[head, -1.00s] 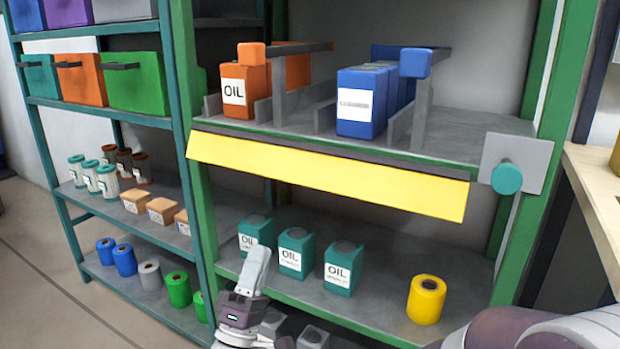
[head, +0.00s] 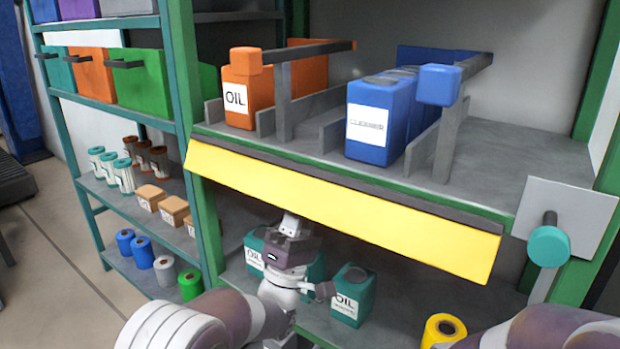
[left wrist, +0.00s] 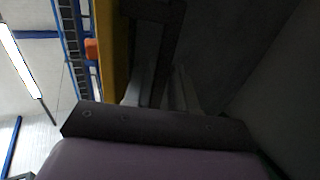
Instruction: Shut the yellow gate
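The yellow gate (head: 340,210) is a long flat panel hanging from the front edge of the green shelf unit's upper shelf, tilted outward at its lower edge. My left gripper (head: 290,222) points upward at the panel's lower edge, left of its middle. Its fingertips seem partly hidden by the panel, and I cannot tell whether they touch it. In the left wrist view, the yellow gate (left wrist: 114,45) shows as a strip left of the dark fingers (left wrist: 160,90), whose gap is unclear. My right gripper is not in view; only my right arm shows at lower right.
A teal knob (head: 549,246) on a grey plate (head: 580,215) stands at the panel's right end. Teal oil cans (head: 350,295) and a yellow roll (head: 443,330) stand below. An orange oil can (head: 246,97) and blue containers (head: 380,120) stand above.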

